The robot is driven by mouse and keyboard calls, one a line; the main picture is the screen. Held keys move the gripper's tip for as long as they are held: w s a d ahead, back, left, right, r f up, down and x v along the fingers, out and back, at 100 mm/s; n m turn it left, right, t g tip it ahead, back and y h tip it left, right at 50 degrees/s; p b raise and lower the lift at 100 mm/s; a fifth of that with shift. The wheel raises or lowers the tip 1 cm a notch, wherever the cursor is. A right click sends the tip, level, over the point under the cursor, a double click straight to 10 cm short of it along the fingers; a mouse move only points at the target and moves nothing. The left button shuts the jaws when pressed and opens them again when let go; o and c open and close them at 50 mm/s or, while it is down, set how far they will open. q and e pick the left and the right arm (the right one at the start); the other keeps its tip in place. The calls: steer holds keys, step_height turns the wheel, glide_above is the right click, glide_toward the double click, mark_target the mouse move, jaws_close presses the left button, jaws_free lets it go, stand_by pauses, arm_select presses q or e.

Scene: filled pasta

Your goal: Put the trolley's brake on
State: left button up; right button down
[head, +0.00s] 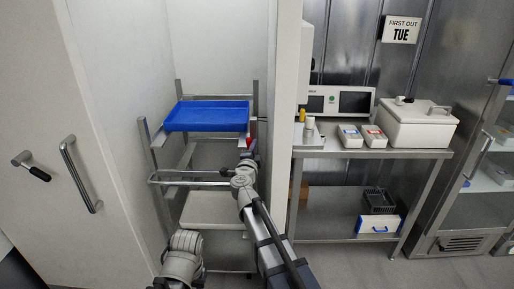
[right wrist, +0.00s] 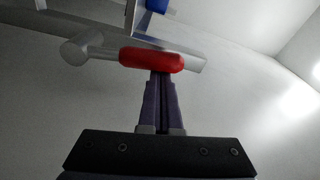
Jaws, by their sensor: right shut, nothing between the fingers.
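The trolley (head: 151,140) is a grey metal frame with shelves, standing in a white-walled recess, with a push bar across its front. A red grip on a grey bar, which looks like the brake lever (head: 250,134), shows at the trolley's right side. In the right wrist view the red lever (right wrist: 152,61) lies crosswise just beyond my fingertips. My right gripper (head: 249,150) is shut and empty. In the right wrist view its fingers (right wrist: 161,82) point at the red grip and touch or nearly touch it; I cannot tell which. My left gripper is not in view.
A blue tray (head: 208,115) sits on top of the trolley. A white wall edge (head: 284,130) stands close to the right of my right arm. Farther right is a steel table (head: 420,153) with a white box and devices. A door with a handle (head: 80,175) is at left.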

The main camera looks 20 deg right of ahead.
steer(key=a+n, duration=0.1)
steer(key=a+n+b, duration=0.1)
steer(key=shift+w+a+f+n, duration=0.15)
steer(key=shift+w+f+n, duration=0.05)
steer(key=shift+w+n, duration=0.2)
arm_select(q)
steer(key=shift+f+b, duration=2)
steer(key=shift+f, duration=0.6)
arm_select(e)
steer(key=w+a+f+n+t, duration=0.1)
steer(key=a+f+n, duration=0.2)
steer(key=a+n, duration=0.2)
steer(key=shift+w+n, duration=0.15)
steer(key=shift+n, duration=0.65)
steer(key=shift+a, duration=0.15)
